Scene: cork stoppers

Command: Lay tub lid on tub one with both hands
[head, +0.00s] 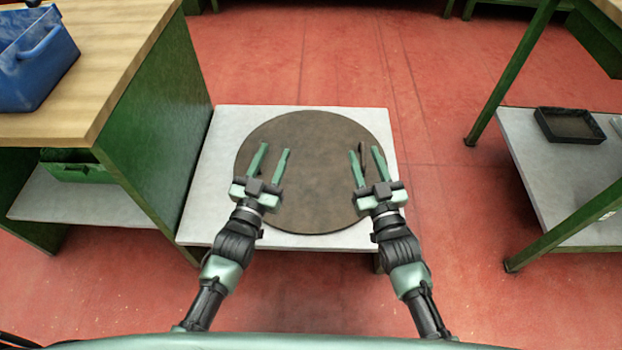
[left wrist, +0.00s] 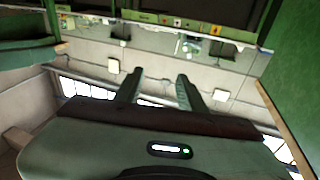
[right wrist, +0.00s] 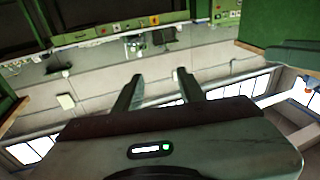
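A large round brown disc (head: 310,205), perhaps the tub lid, lies flat on a low white-topped table (head: 215,135). I cannot tell whether anything is under it. My left gripper (head: 270,156) is in front of the disc's left part in the head view, and my right gripper (head: 366,155) in front of its right part. Both have their fingers apart with nothing seen gripped. A small dark upright shape shows beside the right gripper's left finger; I cannot tell what it is. The wrist views show open fingers (left wrist: 160,88) (right wrist: 157,88) against a distant wall. No tub is clearly identifiable.
A wooden-topped bench (head: 115,55) with green sides stands close at left, carrying a blue bin (head: 38,65). A green bin (head: 75,172) sits on its lower shelf. At right, a green-framed table (head: 540,185) holds a dark tray (head: 570,126). Red floor is open behind.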

